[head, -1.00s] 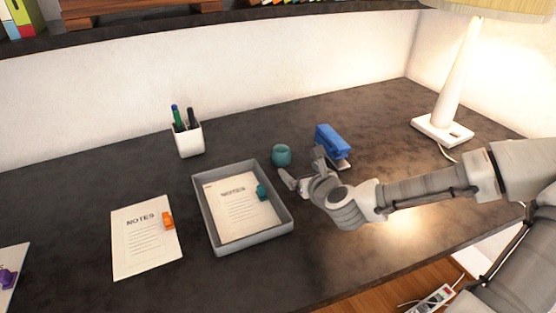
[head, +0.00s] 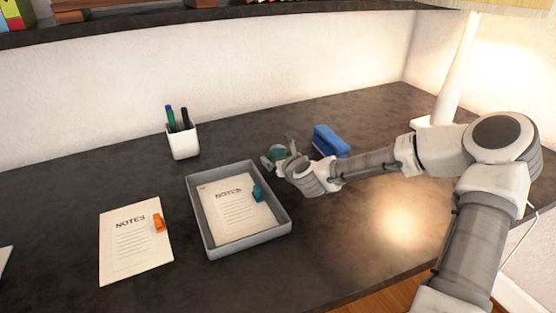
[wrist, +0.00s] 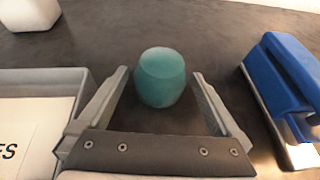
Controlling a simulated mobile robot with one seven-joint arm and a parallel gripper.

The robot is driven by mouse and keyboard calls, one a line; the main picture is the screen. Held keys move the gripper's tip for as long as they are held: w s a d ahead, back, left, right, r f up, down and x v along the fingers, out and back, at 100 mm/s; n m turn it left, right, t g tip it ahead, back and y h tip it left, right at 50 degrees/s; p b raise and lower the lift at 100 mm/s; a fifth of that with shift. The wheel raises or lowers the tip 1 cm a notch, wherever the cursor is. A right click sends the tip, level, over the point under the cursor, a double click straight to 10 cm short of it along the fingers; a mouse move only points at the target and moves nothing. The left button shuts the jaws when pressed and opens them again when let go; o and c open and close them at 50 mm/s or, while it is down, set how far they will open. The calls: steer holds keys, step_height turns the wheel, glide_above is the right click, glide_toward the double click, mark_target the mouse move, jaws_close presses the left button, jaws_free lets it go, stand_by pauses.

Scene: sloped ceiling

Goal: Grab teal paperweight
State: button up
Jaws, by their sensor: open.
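The teal paperweight (wrist: 160,80) is a small rounded block standing on the dark desk. In the wrist view it sits upright just beyond and between the fingertips of my gripper (wrist: 158,75). The fingers are spread wide, one on each side, with visible gaps to the paperweight. In the head view my gripper (head: 276,148) is low over the desk at the paperweight (head: 274,153), which it partly hides. Whether a finger touches it there cannot be told.
A blue stapler (head: 330,141) stands close to the right of my gripper. A grey tray (head: 207,232) holding notes and a teal clip lies to the left. A white pen cup (head: 183,142) stands behind. Notes with an orange clip (head: 158,222) lie further left.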

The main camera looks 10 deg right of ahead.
steer(key=shift+x, duration=0.8)
steer(key=shift+c, duration=0.3)
jaws_close()
steer(key=shift+r, duration=0.1)
steer(key=shift+r, duration=0.1)
